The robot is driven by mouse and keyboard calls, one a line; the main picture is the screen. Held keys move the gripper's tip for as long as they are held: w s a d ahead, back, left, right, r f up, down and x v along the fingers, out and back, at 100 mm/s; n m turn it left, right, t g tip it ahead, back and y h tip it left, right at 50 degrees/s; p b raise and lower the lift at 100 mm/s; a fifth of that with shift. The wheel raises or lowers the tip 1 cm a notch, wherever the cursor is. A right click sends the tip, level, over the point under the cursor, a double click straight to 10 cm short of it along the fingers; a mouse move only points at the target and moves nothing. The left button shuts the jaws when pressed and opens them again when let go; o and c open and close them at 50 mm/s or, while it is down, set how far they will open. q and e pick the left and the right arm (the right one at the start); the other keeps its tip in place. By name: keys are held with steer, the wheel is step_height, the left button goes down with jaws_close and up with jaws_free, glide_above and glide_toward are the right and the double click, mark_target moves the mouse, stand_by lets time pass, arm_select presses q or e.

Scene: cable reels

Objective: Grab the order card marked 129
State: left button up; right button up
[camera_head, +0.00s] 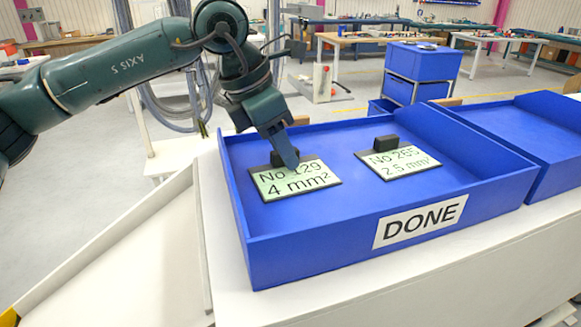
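The order card marked "No 129, 4 mm²" (296,181) is pale green with a dark edge and a black grip block (276,158) at its back edge. It lies flat in the left part of the blue tray labelled DONE (365,238). My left gripper (285,158) points down at the card, with a finger in front of the block and over the top of the number. The finger hides part of the block, so I cannot tell whether the gripper is closed on it. My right gripper is out of view.
A second card, "No 265, 2.5 mm²" (400,162), with its own black block, lies to the right in the same tray. Another blue tray (550,150) adjoins on the right. The trays stand on a white bench (400,290). Raised tray walls surround the cards.

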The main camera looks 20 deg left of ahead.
arm_select(q)
jaws_close()
steer(key=shift+r, duration=0.1)
